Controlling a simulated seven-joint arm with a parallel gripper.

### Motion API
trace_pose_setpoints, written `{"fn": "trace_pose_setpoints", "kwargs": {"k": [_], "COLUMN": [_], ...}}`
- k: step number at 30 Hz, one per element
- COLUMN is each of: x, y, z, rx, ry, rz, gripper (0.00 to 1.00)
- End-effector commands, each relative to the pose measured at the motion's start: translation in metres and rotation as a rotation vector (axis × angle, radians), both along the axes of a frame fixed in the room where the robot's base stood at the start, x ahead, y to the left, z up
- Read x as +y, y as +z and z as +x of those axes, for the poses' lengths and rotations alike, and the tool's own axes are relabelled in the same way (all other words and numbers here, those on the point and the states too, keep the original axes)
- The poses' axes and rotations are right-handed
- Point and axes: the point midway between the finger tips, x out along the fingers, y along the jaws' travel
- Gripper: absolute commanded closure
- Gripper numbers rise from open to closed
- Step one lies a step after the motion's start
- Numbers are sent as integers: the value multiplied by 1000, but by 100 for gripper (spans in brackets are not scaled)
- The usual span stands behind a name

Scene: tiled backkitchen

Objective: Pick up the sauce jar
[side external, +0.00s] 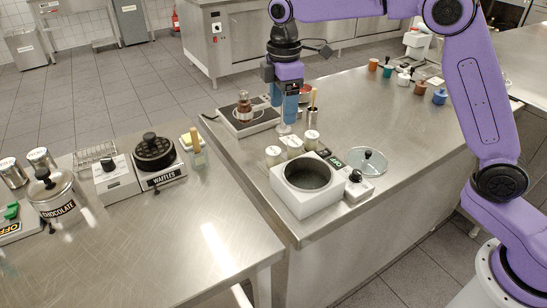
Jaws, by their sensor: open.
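A small jar with red-brown contents and a dark top (244,108), which looks like the sauce jar, stands upright on a flat grey appliance (262,121) at the left edge of the steel counter. My gripper (283,110) has blue fingers and points down, to the right of this jar in the picture. The fingers are open, and I see nothing held between them. The gap between gripper and jar in depth is hard to judge from this one view.
Several pale-lidded jars (294,147) stand in front of the gripper, behind a white pot warmer (308,187). A glass lid (368,160) lies right of them. A metal cup with utensils (312,115) is close right of the gripper.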

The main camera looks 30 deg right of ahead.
Motion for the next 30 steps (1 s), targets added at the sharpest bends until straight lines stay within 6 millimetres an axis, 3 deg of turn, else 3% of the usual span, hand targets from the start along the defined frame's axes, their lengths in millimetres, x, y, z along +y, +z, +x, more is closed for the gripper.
{"fn": "trace_pose_setpoints", "kwargs": {"k": [3,6,13,30], "x": [-5,-9,-13,-12], "y": [-5,-7,-20,-119], "z": [26,39,46,46], "rx": [2,3,6,4], "ry": [19,32,41,40], "rz": [-2,-1,-3,-2], "gripper": [28,28,28,28]}}
